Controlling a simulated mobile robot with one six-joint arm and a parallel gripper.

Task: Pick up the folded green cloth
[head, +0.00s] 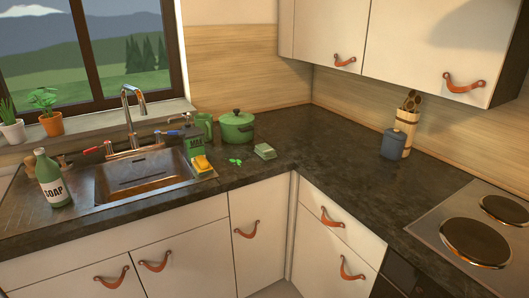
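A small flat green item (265,151), which looks like the folded green cloth, lies on the dark countertop (320,135) near the inner corner. It sits in front and to the right of a green lidded pot (237,128). A small bright green leafy item (235,161) lies just left of it, apart from it. The cloth's top is uncovered. My gripper is not in view.
Left of the cloth are a yellow sponge (202,164), a green box (195,144), a green mug (204,124) and the sink (145,173). A soap bottle (54,182) stands far left. The countertop right of the cloth is clear up to the blue jar (394,144) and stove (475,240).

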